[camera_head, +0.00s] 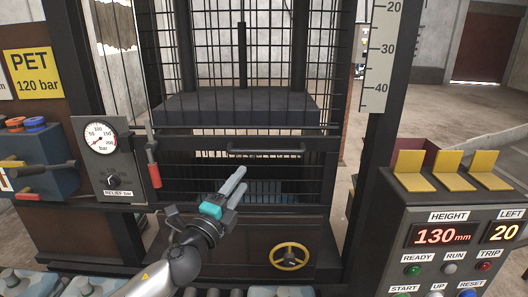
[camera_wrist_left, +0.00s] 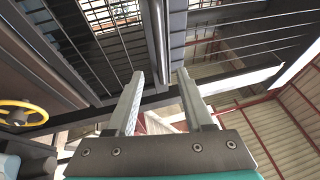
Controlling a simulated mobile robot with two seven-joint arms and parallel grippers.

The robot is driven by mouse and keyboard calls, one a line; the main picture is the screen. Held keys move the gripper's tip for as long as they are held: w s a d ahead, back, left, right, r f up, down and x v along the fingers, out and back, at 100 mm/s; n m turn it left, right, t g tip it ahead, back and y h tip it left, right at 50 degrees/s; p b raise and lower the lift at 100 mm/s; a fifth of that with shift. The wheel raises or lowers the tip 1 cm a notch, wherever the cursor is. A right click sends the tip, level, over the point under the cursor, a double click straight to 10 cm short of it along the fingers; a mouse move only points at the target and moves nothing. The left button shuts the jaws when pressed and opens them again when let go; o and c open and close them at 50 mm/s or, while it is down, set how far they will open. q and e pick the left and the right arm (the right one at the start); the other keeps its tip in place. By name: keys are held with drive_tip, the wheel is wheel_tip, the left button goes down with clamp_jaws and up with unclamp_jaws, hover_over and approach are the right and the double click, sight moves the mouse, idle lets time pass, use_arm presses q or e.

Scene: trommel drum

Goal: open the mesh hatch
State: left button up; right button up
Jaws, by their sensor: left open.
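The mesh hatch (camera_head: 240,60) is a black wire grid in a dark frame at the middle of the head view, and it looks closed. A dark horizontal bar handle (camera_head: 266,151) sits on its lower crossbar. In the left wrist view, a dark bar, probably this handle (camera_wrist_left: 158,45), runs from the top down toward the fingers. My left gripper (camera_head: 237,183) is open and empty, below and in front of the handle, with its fingers pointing up and to the right. Its two grey fingers show apart in the left wrist view (camera_wrist_left: 159,88). My right gripper is not in view.
A red-handled lever (camera_head: 153,165) and a pressure gauge (camera_head: 100,138) stand left of the hatch. A yellow handwheel (camera_head: 289,256) is below it. A control panel (camera_head: 455,235) with yellow flaps fills the lower right.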

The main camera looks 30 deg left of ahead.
sight(261, 154)
use_arm(q)
drive_tip(key=p+x, duration=0.1)
drive_tip(key=x, duration=1)
drive_tip(key=shift+w+a+r+p, duration=0.1)
drive_tip(key=shift+p, duration=0.3)
drive_tip(key=shift+x, duration=1.1)
drive_tip(key=shift+c, duration=0.3)
clamp_jaws()
